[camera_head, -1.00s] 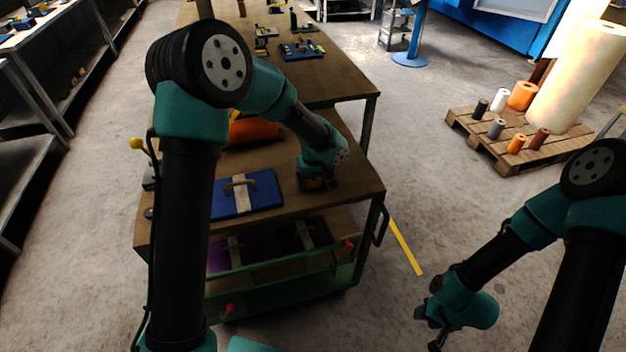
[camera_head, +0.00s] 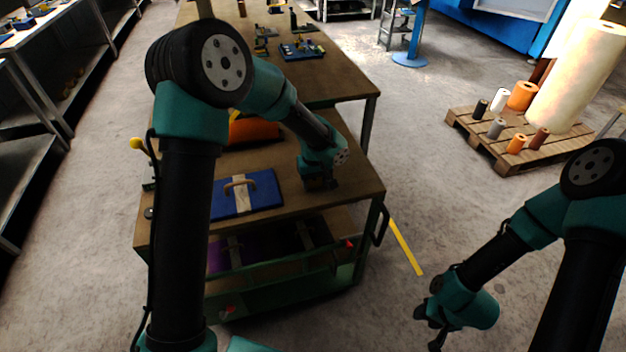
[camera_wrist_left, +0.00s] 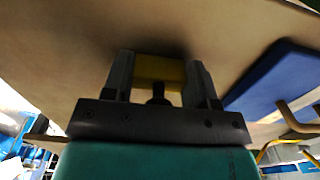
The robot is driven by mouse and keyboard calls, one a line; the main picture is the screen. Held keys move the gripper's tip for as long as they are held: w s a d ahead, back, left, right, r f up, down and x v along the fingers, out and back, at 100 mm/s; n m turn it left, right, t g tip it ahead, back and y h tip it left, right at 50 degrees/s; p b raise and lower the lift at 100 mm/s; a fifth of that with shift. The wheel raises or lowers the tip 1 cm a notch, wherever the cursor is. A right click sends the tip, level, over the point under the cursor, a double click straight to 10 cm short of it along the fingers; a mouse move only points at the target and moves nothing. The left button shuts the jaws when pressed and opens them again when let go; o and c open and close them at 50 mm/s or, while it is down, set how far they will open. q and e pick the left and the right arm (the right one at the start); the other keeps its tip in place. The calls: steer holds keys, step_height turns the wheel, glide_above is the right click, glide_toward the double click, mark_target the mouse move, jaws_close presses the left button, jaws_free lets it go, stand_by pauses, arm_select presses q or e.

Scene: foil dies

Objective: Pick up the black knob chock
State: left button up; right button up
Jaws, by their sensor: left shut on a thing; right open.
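The chock shows in the left wrist view as a yellow block (camera_wrist_left: 160,70) with a black knob (camera_wrist_left: 158,93) on it. My left gripper (camera_wrist_left: 161,82) is shut on it, one finger on each side. In the head view my left gripper (camera_head: 318,183) points down at the right part of the cart's brown top, and the chock is mostly hidden there. I cannot tell whether the chock touches the top. My right gripper (camera_head: 434,328) is open and empty, over the floor right of the cart.
A blue board with a wooden handle (camera_head: 262,194) lies on the cart top (camera_head: 350,190), left of my left gripper. A purple board (camera_head: 268,250) is on the lower shelf. A pallet (camera_head: 490,150) with several rolls stands right.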

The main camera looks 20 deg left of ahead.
arm_select(q)
steer(key=shift+r, duration=0.1)
steer(key=shift+r, duration=1.35)
steer(key=s+d+r, duration=0.1)
steer(key=s+d, duration=0.1)
steer(key=s, duration=0.5)
steer(key=s+d+r, duration=0.1)
steer(key=s+d, duration=0.1)
steer(key=s, duration=0.6)
steer(key=shift+s+d, duration=0.2)
steer(key=shift+s, duration=0.05)
steer(key=shift+w, duration=0.15)
